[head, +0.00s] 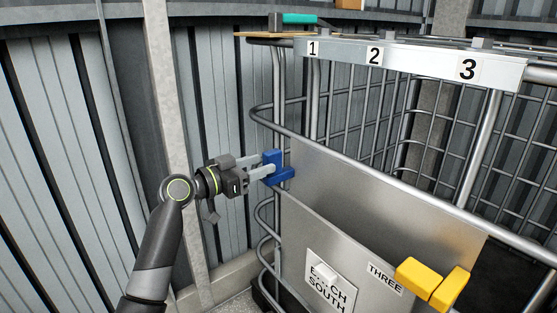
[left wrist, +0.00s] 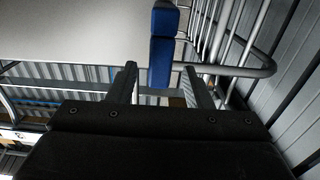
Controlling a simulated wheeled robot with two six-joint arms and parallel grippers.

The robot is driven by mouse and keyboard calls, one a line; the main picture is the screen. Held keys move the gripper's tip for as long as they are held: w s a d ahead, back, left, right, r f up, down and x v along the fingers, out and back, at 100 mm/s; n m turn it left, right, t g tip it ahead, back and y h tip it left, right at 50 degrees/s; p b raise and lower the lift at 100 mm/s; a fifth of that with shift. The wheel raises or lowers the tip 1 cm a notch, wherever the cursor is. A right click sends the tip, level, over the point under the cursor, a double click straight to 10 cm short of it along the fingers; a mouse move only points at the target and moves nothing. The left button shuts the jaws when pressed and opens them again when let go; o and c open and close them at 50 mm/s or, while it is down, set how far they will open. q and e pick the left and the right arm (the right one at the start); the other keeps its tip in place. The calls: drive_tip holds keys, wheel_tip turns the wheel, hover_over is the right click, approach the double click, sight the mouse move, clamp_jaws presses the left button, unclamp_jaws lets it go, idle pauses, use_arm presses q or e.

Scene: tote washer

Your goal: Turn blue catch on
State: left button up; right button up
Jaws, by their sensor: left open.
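The blue catch (head: 275,168) is at the left edge of the grey metal panel (head: 350,185), on the wire cage's corner. My left gripper (head: 266,165) comes in from the left with its fingertips at the catch. In the left wrist view the blue catch (left wrist: 161,48) stands between the two fingers of my left gripper (left wrist: 160,82), with a gap visible on the right side. The gripper is open. Whether a finger touches the catch I cannot tell. My right gripper is not in view.
A yellow catch (head: 433,282) sits at the panel's lower right, beside a label reading THREE (head: 384,278). A white rail (head: 410,60) numbered 1, 2, 3 runs above. Cage bars (head: 265,112) bulge out near my gripper. A corrugated wall (head: 60,150) stands at left.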

sight(279, 158)
use_arm(q)
drive_tip(key=x, duration=0.6)
drive_tip(key=shift+w+d, duration=0.15)
clamp_jaws()
